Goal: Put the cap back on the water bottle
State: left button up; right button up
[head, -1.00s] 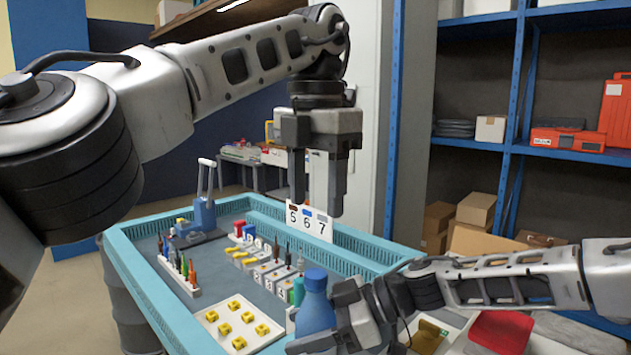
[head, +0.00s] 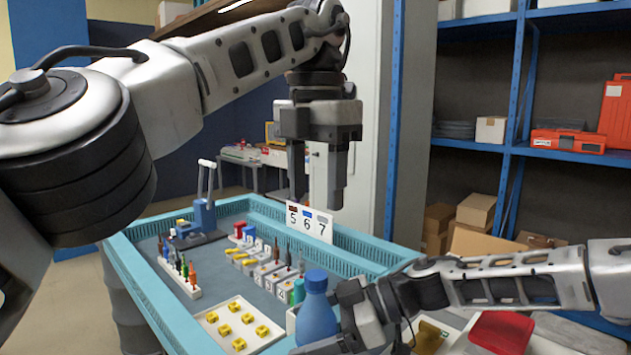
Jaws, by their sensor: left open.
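The blue water bottle (head: 316,318) is upright at the front of the work area, low in the head view. Its top (head: 316,280) is also blue, and I cannot tell whether this is a cap or the bare neck. My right gripper (head: 318,335) reaches in from the right with its fingers around the bottle, one crossing low in front. The bottle's base is hidden. My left gripper (head: 317,190) hangs pointing down, above and behind the bottle, open with nothing between its fingers. No separate loose cap can be made out.
A light-blue crate (head: 150,310) holds a white tray of yellow pieces (head: 240,325), a rack of small coloured bottles (head: 178,268), a blue device (head: 203,215) and several small blocks. A sign reading 5 6 7 (head: 309,222) stands at its back. Blue shelves (head: 512,120) rise behind right.

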aim_at(335, 318)
jog(key=v, duration=0.7)
